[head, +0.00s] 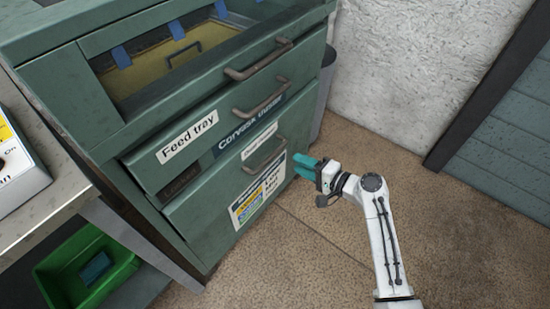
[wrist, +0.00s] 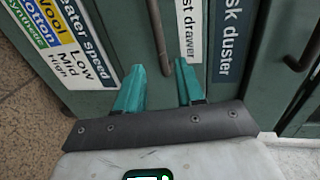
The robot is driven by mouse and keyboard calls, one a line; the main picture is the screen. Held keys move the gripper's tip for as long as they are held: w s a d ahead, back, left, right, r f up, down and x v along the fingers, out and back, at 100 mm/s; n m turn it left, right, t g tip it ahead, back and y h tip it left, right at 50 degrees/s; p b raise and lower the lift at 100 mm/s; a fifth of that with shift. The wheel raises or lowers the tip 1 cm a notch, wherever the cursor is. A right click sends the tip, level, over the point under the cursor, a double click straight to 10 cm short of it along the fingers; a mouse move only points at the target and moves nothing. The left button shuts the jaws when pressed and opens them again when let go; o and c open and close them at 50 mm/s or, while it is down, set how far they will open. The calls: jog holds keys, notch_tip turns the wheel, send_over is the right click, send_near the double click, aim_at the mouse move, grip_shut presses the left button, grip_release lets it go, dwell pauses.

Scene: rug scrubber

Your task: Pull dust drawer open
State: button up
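The dust drawer (head: 225,185) is the lower green front of the duster cabinet, with a small white label reading "drawer" and a grey-brown bar handle (head: 265,156). I cannot tell for sure whether it is fully closed. My gripper (head: 302,165) has teal fingers and is at the right of this handle, close to the drawer front. In the wrist view, my gripper (wrist: 160,67) is open, its fingers apart. The lower end of the handle (wrist: 157,35) appears between the fingertips there. I see no clear contact.
The feed tray front (head: 185,143) and its handle (head: 262,99) are above, with another handle (head: 258,60) higher up. A steel table (head: 50,190) stands at left, with a green bin (head: 55,270) below. A white wall (head: 400,70) is behind. Brown floor (head: 460,250) at right is clear.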

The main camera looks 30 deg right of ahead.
aim_at(275, 152)
jog(key=b+x, duration=0.2)
jog(key=x, duration=0.8)
jog(key=shift+w+a, duration=0.1)
jog(key=shift+w, duration=0.05)
jog(key=shift+c, duration=0.4)
grip_shut()
